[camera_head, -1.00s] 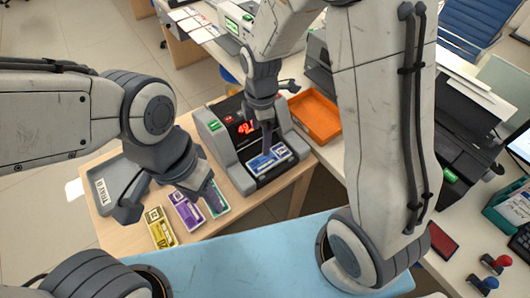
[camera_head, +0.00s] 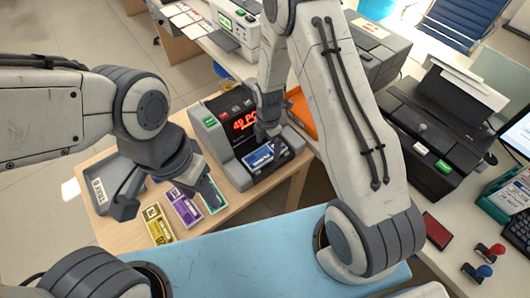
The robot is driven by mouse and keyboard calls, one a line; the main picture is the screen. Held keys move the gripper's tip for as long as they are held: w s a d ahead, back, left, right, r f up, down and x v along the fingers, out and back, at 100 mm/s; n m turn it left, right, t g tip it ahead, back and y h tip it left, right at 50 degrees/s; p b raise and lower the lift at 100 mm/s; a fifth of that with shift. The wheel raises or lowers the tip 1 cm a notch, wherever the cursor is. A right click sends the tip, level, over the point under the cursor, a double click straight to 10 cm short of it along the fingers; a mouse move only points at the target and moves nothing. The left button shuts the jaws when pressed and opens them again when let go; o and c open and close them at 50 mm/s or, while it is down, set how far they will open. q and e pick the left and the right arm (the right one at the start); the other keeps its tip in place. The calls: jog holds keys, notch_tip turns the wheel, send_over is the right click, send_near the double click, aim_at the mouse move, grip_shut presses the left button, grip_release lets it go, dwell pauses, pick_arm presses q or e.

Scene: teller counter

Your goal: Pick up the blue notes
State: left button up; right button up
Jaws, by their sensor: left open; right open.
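The blue notes (camera_head: 258,158) lie in the front slot of a grey note counter (camera_head: 232,170) with a red lit display. My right gripper (camera_head: 275,137) is open, pointing down right over the notes' far right side, and hides part of them. I cannot tell whether its fingers touch them. My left gripper (camera_head: 168,200) is open and empty, above the wooden table near the purple and green notes.
Yellow notes (camera_head: 158,226), purple notes (camera_head: 184,207) and green notes (camera_head: 214,197) lie along the table's front. A grey tray (camera_head: 101,221) stands left. An orange tray (camera_head: 301,112) right of the counter is mostly hidden by my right arm.

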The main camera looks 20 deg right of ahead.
notch_tip(320, 180, down, 2)
jog(key=shift+f, duration=0.1)
jog(key=c, duration=1.4)
